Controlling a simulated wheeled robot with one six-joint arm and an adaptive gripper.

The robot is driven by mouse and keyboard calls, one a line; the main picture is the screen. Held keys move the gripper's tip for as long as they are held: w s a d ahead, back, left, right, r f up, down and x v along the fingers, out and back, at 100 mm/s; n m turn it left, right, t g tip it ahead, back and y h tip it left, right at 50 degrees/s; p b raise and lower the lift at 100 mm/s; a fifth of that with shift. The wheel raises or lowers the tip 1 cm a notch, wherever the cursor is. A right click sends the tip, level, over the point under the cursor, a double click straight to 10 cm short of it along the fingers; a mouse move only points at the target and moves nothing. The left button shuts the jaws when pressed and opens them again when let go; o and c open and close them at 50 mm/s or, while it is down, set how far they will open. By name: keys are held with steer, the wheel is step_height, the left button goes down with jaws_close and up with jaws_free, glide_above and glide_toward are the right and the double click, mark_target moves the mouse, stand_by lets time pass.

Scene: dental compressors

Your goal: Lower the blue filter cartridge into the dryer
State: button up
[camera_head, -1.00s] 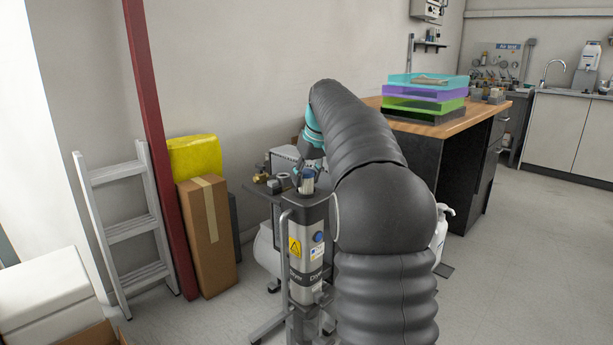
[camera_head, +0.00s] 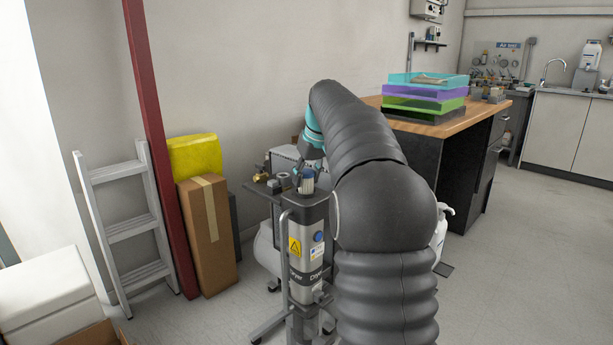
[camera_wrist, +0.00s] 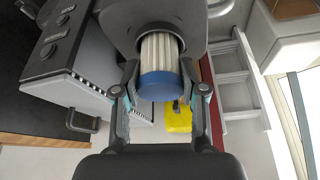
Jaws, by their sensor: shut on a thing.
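The filter cartridge (camera_wrist: 162,86) has a blue cap and a white pleated body. In the wrist view it sits between the two fingers of my gripper (camera_wrist: 159,78), which is shut on it. The far end of its pleats passes into the round opening in the dryer's grey top (camera_wrist: 192,18), and part of the pleats still shows. In the head view the cartridge (camera_head: 308,184) stands roughly upright at the top of the dryer (camera_head: 306,253), a silver column with dark bands. My gripper (camera_head: 309,164) is small and partly hidden there.
A grey compressor cabinet (camera_wrist: 68,52) stands close beside the dryer. Brass fittings (camera_head: 261,177) sit left of the dryer top. A cardboard box (camera_head: 206,225), yellow bag (camera_head: 193,156) and ladder (camera_head: 127,226) stand to the left. A wooden-topped bench (camera_head: 440,129) stands behind right.

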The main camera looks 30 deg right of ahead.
steer(key=shift+f, duration=0.1)
steer(key=shift+f+b, duration=0.55)
steer(key=shift+f, duration=0.15)
steer(key=o, duration=1.3)
steer(key=v, duration=1.2)
steer(key=shift+r, duration=0.1)
